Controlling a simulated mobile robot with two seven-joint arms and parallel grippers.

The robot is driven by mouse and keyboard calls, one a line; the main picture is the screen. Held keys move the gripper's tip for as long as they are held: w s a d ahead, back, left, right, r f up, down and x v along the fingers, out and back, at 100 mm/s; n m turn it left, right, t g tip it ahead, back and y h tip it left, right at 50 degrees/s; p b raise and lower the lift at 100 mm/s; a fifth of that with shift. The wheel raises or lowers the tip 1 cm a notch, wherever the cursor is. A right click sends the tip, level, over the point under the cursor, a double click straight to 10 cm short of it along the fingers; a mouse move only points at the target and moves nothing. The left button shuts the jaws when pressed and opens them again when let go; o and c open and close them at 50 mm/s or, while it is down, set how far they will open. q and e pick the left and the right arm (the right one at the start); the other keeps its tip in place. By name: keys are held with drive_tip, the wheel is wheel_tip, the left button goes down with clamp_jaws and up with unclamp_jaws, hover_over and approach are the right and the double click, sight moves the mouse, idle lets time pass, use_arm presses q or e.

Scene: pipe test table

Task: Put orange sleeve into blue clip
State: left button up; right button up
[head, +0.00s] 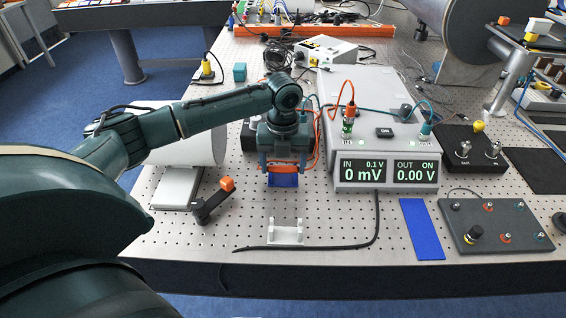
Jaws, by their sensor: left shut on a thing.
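My left gripper (284,158) points down in the middle of the table and is shut on the orange sleeve (283,163), of which only a narrow band shows between the fingers. The blue clip (283,181) shows directly below the fingertips. The sleeve is at the clip's upper edge in the picture. The gripper hides the top of the clip, so I cannot tell whether the sleeve is inside it or just above it. My right gripper is not in view.
A white clip (286,233) stands nearer the front edge, beside a black cable (330,246). The meter box (386,172) is close on the right. A blue strip (421,228) lies front right.

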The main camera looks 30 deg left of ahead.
use_arm(q)
drive_tip(key=shift+f, duration=0.2)
idle(0.6)
drive_tip(key=o, duration=1.2)
drive_tip(key=shift+r, duration=0.1)
wheel_tip(320, 180, up, 3)
drive_tip(key=shift+r, duration=0.1)
drive_tip(key=shift+r+b, duration=0.6)
drive_tip(key=shift+r, duration=4.3)
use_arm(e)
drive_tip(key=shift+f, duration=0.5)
use_arm(q)
drive_tip(key=shift+f, duration=0.1)
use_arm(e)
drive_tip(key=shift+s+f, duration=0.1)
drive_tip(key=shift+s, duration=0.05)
